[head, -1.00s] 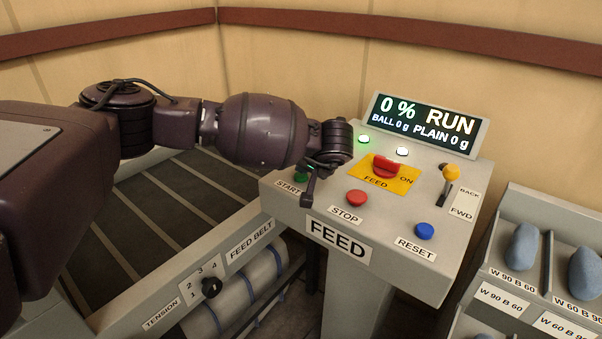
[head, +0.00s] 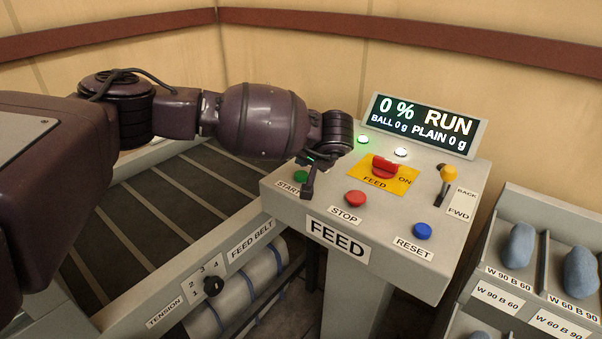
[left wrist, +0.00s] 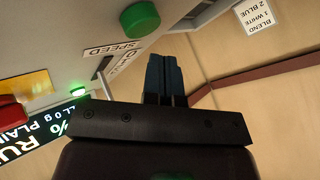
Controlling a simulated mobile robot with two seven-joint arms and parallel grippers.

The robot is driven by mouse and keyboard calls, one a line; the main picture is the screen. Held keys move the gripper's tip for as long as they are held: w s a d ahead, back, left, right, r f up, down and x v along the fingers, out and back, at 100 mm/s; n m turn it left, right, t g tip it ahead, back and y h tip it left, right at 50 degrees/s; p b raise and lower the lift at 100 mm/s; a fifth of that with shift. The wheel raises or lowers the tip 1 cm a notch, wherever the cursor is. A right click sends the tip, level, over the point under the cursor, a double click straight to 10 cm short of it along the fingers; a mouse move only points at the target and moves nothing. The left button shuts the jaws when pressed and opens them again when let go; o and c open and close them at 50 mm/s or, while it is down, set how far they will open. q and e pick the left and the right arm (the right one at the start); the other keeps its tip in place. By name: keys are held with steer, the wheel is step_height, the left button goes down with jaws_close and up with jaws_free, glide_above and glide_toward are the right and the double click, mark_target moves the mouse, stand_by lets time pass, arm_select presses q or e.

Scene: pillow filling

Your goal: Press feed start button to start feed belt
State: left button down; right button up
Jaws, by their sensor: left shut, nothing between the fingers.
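The green START button (head: 301,177) is on the left of the grey FEED console (head: 290,200), behind its START label. In the left wrist view the green button (left wrist: 140,18) stands clear of the dark fingers (left wrist: 166,75), with a visible gap. The display (head: 424,127) reads 0 % RUN, and a green lamp (head: 363,139) is lit. The feed belt (head: 160,215) lies left of the console. My right gripper is not in view.
Near the gripper are a red STOP button (head: 356,198), a red FEED ON switch (head: 385,167) and a blue RESET button (head: 423,231). A yellow-knobbed lever (head: 448,175) stands further right. Bins with blue pillows (head: 519,246) are at the far right.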

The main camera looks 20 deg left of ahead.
mark_target(303, 173)
arm_select(q)
step_height(303, 173, up, 3)
steer(key=shift+f+p, duration=0.2)
steer(key=shift+p, duration=0.35)
steer(key=shift+r+p, duration=0.55)
steer(key=shift+r, duration=0.45)
steer(key=shift+f, duration=0.1)
